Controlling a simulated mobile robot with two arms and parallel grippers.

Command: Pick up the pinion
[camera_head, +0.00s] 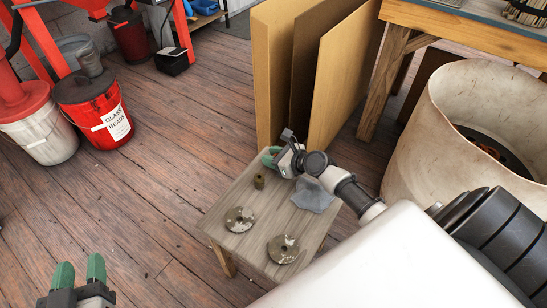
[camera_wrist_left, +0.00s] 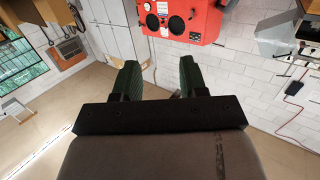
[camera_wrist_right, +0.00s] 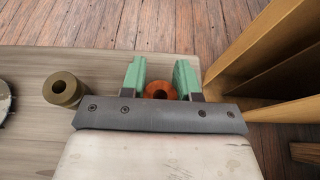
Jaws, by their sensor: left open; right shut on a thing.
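My right gripper (camera_head: 271,157) is at the back edge of the small wooden table (camera_head: 226,255). In the right wrist view, a copper-coloured round part with a central hole (camera_wrist_right: 160,90) sits between its green fingers, and the gripper is shut on it; it may be the pinion. An olive, hollow cylinder (camera_head: 259,182) stands on the table close by, and it also shows in the right wrist view (camera_wrist_right: 63,88), left of the fingers. I cannot tell for certain which part is the pinion. My left gripper (camera_head: 80,271) is open and empty, away from the table.
Two spotted discs (camera_head: 239,219) (camera_head: 285,249) and a grey cloth-like piece (camera_head: 313,195) lie on the table. Tall brown panels (camera_head: 335,75) stand behind it. A large pale drum (camera_head: 425,150) is at the right. Buckets, one red (camera_head: 94,110), stand at the left. The floor between is clear.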

